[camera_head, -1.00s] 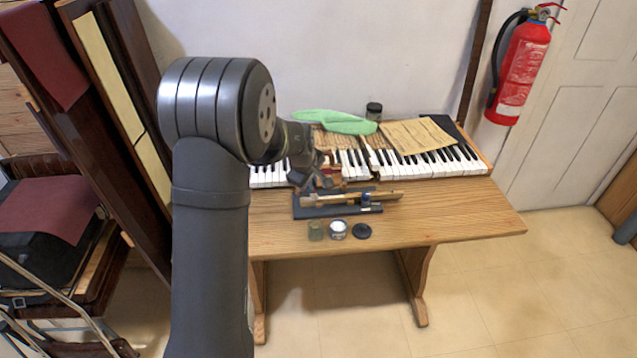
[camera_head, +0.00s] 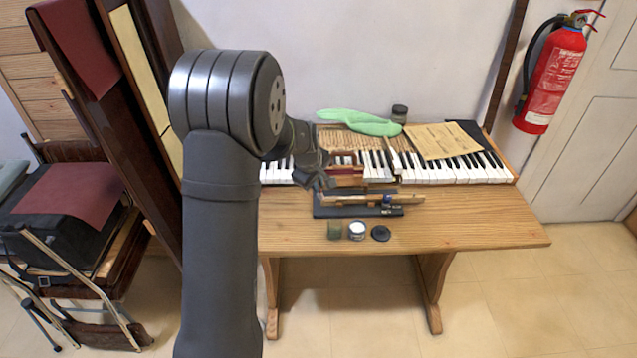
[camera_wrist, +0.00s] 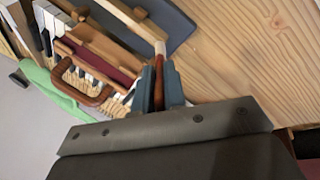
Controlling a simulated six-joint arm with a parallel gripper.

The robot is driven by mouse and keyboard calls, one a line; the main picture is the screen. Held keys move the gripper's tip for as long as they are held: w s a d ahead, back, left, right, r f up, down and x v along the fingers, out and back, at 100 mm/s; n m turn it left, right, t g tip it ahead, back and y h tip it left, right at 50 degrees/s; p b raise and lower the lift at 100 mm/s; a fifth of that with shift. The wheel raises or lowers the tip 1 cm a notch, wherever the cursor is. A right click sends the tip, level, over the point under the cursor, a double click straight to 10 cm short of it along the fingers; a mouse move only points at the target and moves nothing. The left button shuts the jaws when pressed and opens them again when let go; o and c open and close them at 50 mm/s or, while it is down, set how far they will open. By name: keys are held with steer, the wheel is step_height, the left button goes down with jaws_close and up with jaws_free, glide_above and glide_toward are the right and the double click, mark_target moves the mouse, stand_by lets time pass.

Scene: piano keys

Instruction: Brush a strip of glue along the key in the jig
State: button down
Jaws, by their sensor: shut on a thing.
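The wooden key (camera_head: 350,198) lies lengthwise in the dark jig (camera_head: 323,212) near the table's front. A small blue part (camera_head: 387,200) is at its right. My gripper (camera_head: 318,181) is over the jig's left end. In the wrist view my gripper (camera_wrist: 160,92) is shut on a slim brown brush handle (camera_wrist: 158,72). The brush's pale end (camera_wrist: 160,47) is close to the end of the key (camera_wrist: 139,24); I cannot tell whether they touch. A white-topped glue pot (camera_head: 357,230) stands in front of the jig. No glue strip can be made out.
A greenish jar (camera_head: 334,229) and a dark round lid (camera_head: 380,234) flank the pot. Behind the jig are the piano keys (camera_head: 450,170), a green cloth (camera_head: 360,123), a dark jar (camera_head: 399,113) and a paper sheet (camera_head: 440,141). The table's front right is clear.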

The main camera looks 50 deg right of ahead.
steer(key=shift+r, duration=3)
steer(key=shift+r, duration=0.15)
steer(key=shift+r, duration=1.35)
